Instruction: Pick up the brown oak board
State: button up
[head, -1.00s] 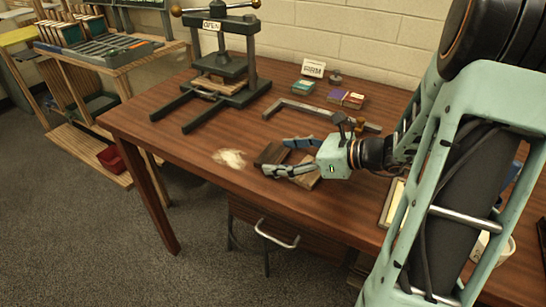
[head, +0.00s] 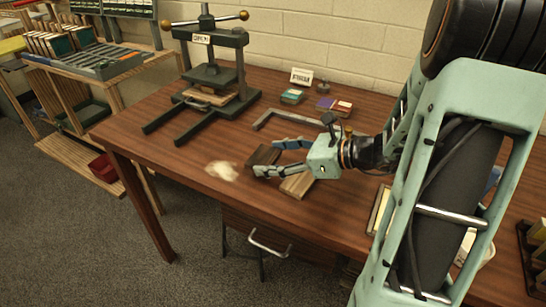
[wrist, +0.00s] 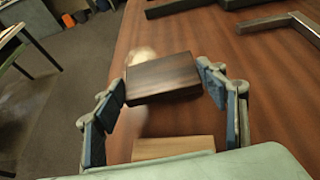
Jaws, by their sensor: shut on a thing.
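My gripper (head: 266,157) is shut on a dark brown board (head: 262,155), with one finger on each side of it. In the wrist view the dark board (wrist: 163,77) sits between the fingertips (wrist: 165,88), its broad face and front edge showing. It appears held a little above the table. A lighter tan board (head: 298,185) lies on the table below my gripper, and its end shows in the wrist view (wrist: 173,147). The dark board best fits the brown oak board; the wood kind cannot be told for certain.
The wooden table (head: 190,168) has a pale dusty patch (head: 221,171) left of the boards. A press (head: 210,75) stands at the back left. A metal angle bar (head: 285,114), small coloured boxes (head: 335,106) and a sign card (head: 302,77) lie behind.

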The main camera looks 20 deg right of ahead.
jog(key=s+r+p, duration=0.2)
jog(key=s+r, duration=0.7)
jog(key=s, duration=0.4)
jog(key=shift+s+a+r+p, duration=0.25)
jog(key=shift+s+p, duration=0.1)
jog(key=shift+s, duration=0.05)
